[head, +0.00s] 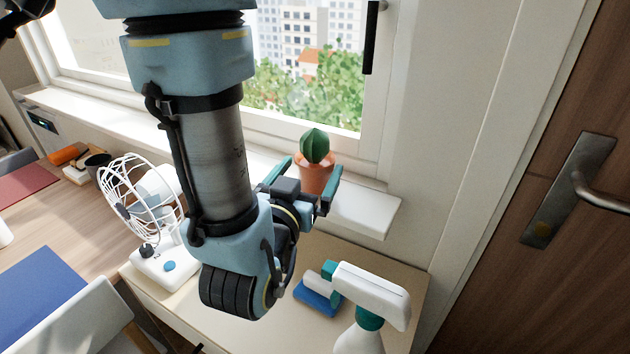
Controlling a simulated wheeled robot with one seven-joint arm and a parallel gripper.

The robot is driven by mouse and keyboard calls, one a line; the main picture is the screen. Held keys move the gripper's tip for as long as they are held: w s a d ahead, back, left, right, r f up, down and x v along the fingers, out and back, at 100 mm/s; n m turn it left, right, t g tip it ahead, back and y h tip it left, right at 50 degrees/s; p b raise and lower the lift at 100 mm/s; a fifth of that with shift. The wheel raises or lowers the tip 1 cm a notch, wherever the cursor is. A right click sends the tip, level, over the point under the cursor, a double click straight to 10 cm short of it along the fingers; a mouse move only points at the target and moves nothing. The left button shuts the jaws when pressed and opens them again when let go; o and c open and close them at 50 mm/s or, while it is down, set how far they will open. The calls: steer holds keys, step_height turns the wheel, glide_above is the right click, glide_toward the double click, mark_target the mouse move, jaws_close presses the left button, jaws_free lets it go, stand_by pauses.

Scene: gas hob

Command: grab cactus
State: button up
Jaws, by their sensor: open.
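The cactus (317,146) is a small green ribbed plant in a terracotta pot (316,174). It stands upright on the white window sill, right of centre in the head view. My gripper (309,178) is open, with its teal fingers pointing toward the pot. One finger shows at the pot's left and the other in front of its right side. The lower part of the pot is partly hidden by the gripper. I cannot tell whether the fingers touch the pot.
Below the sill (365,212), a spray bottle (370,295) and a blue-and-white item (318,293) stand on a light cabinet top. A white fan (150,205) stands left of my arm. The window is behind the cactus. A wooden door (550,180) is at the right.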

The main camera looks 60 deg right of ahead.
mark_target(320, 156)
steer(key=shift+d, duration=0.1)
steer(key=shift+d, duration=0.15)
steer(key=p+x, duration=0.2)
steer(key=x, duration=0.2)
steer(key=shift+s+d+r, duration=0.1)
steer(key=shift+d, duration=0.1)
steer(key=shift+d+p, duration=0.3)
steer(key=c, duration=1.3)
steer(key=shift+c, duration=0.5)
